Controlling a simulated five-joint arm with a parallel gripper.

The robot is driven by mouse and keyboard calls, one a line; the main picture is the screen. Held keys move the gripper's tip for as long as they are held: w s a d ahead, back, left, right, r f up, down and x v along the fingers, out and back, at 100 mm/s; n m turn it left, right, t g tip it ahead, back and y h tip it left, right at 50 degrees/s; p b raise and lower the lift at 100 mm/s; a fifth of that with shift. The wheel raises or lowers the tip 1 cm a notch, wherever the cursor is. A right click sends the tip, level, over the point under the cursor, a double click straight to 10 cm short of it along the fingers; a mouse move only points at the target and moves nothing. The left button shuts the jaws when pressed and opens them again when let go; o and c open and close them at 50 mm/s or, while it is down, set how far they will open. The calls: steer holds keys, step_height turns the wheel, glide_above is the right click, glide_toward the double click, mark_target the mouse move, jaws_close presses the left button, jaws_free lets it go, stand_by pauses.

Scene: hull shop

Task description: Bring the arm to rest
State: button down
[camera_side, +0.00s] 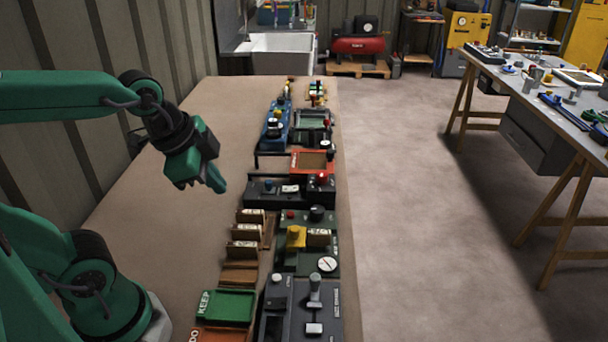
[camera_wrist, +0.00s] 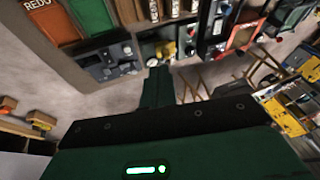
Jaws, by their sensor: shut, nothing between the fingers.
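My gripper (camera_side: 216,178) is green with a dark wrist. In the side view it hangs in the air over the left part of the bench (camera_side: 185,215), pointing down and to the right. Its fingers are together with nothing between them. It is apart from everything on the bench, left of the row of devices. In the wrist view my gripper (camera_wrist: 158,72) shows as a dark green finger shape at the middle, and the far finger is hard to make out.
A green KEEP tray (camera_side: 228,306), wooden card racks (camera_side: 245,248), a control box with a red button (camera_side: 290,190) and a red-framed tray (camera_side: 313,161) line the bench's right side. The bench surface left of them is bare. A corrugated wall (camera_side: 60,150) stands behind my arm.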

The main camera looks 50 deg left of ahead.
steer(key=n, duration=0.2)
steer(key=s+n, duration=0.1)
steer(key=n, duration=0.2)
steer(key=r+n, duration=0.1)
steer(key=n, duration=0.2)
steer(key=shift+s+a+r+t, duration=0.1)
steer(key=shift+s+a+t, duration=0.2)
steer(key=shift+s+a, duration=0.1)
